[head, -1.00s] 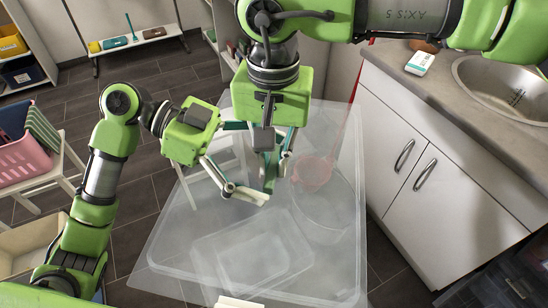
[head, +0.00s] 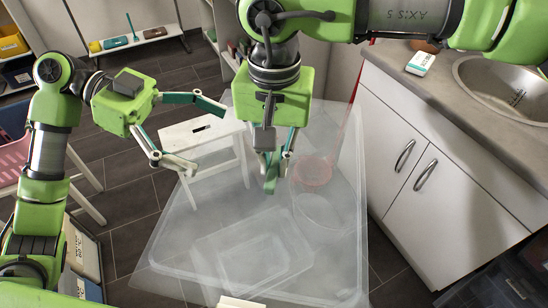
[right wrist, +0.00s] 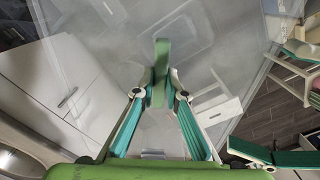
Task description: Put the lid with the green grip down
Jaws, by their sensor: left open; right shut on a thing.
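The lid is a large, clear sheet (head: 180,250) that spreads below my grippers in the head view; things behind it show through. Its green grip (head: 271,184) stands up between the fingers of my right gripper (head: 272,158). In the right wrist view the green grip (right wrist: 162,60) is pinched between the fingertips (right wrist: 161,88). My left gripper (head: 209,138) is open and empty, to the left of the right gripper and apart from the grip. Whether the lid's edges rest on anything I cannot tell.
A white stool (head: 200,134) stands behind my left gripper. A counter with a sink (head: 505,90) and white cabinet doors (head: 410,150) border the right side. A reddish round thing (head: 312,172) shows through the clear sheet.

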